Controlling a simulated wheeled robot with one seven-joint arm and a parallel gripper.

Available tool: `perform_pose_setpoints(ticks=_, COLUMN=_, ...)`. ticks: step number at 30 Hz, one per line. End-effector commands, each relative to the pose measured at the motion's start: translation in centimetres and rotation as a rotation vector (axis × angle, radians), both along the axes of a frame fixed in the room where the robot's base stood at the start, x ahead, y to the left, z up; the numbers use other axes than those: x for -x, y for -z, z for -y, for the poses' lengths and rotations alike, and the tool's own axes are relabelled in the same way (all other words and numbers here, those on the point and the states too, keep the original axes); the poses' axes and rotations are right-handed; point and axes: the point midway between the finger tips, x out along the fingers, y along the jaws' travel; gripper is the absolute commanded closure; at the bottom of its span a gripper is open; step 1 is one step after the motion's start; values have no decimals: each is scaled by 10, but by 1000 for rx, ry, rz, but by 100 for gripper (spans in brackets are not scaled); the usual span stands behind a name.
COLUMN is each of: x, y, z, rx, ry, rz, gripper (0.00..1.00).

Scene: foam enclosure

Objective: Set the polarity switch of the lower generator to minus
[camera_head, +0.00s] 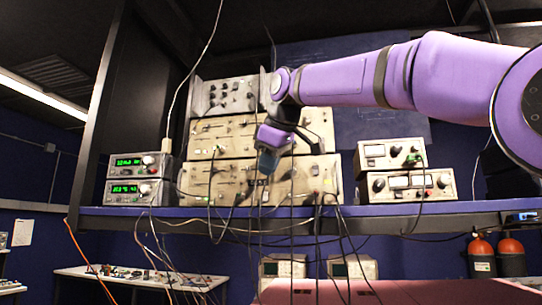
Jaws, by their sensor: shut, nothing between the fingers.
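Several beige panel units stand stacked in the middle of the shelf. The lowest wide unit (225,180) has rows of small knobs and switches, with cables plugged into it. Two smaller boxes with meters are stacked on the right, the lower one (412,186) below the upper one (391,154). No label is readable, so I cannot tell which unit is the lower generator or pick out its polarity switch. My gripper (267,168) is shut and empty in front of the middle stack, hiding part of its panels. I cannot tell whether it touches a panel.
Two instruments with green displays (138,191) are stacked at the left of the blue shelf (460,208). Many loose cables hang over the shelf's front edge below my gripper. Orange cylinders (482,258) stand at lower right. A white bench (140,279) is at lower left.

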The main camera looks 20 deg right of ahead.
Motion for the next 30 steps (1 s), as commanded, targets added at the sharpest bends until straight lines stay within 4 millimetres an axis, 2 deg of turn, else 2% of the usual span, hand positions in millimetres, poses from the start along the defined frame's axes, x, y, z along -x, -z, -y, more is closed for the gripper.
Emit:
perform_pose_setpoints(ticks=3, x=-15, y=19, z=-1, rx=1, ry=0, rz=-3, gripper=100)
perform_pose_setpoints(ticks=9, x=-38, y=43, z=-1, rx=-1, ry=1, rz=-1, gripper=100)
perform_pose_setpoints(ticks=18, x=-64, y=37, z=17, rx=-1, ry=1, rz=0, gripper=100)
perform_pose_setpoints(ticks=30, x=-66, y=37, z=19, rx=0, ry=0, rz=0, gripper=100)
